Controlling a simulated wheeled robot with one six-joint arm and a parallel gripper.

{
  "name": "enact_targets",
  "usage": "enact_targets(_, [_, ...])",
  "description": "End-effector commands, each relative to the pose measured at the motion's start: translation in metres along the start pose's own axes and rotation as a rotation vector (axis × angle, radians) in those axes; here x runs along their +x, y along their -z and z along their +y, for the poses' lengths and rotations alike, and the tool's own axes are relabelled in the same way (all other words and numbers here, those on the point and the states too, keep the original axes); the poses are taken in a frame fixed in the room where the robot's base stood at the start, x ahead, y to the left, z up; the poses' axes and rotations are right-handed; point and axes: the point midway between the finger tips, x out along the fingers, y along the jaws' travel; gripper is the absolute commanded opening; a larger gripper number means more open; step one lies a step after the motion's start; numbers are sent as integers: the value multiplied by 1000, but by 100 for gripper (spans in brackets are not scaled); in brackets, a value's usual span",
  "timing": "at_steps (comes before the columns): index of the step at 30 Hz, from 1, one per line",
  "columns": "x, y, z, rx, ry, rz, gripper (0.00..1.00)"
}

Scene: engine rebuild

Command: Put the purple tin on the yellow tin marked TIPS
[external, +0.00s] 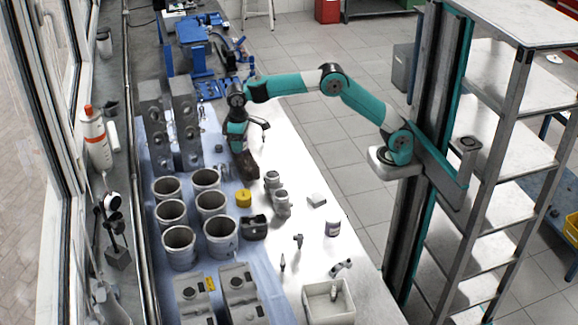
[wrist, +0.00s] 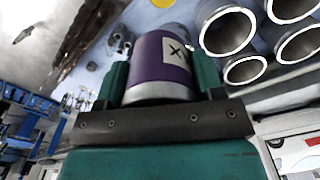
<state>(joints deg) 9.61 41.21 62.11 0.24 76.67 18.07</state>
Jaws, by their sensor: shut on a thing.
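The purple tin (wrist: 165,62) has silver ends and a white label with a dark mark. It fills the middle of the wrist view, between the two green fingers of my gripper (wrist: 161,74), which is shut on it. In the external view my gripper (external: 238,134) is above the far part of the bench; I cannot make out the tin there. The yellow tin (external: 243,198) stands on the bench, nearer the camera than my gripper, and its top looks clear. A bit of yellow (wrist: 163,3) shows at the wrist view's top edge. I cannot read its marking.
Several grey cylinder liners (external: 170,212) stand left of the yellow tin. A dark brown part (external: 243,166) lies between it and my gripper. A black part (external: 254,228) and grey pistons (external: 281,203) are close by. A white bin (external: 318,304) is at the near end.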

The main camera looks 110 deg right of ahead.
Motion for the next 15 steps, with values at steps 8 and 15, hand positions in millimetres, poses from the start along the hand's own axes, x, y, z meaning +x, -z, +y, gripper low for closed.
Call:
enact_targets(8, [53,-1,-6,-17,-2,-7,29])
enact_targets(15, [118,-1,-5,-16,-2,-6,29])
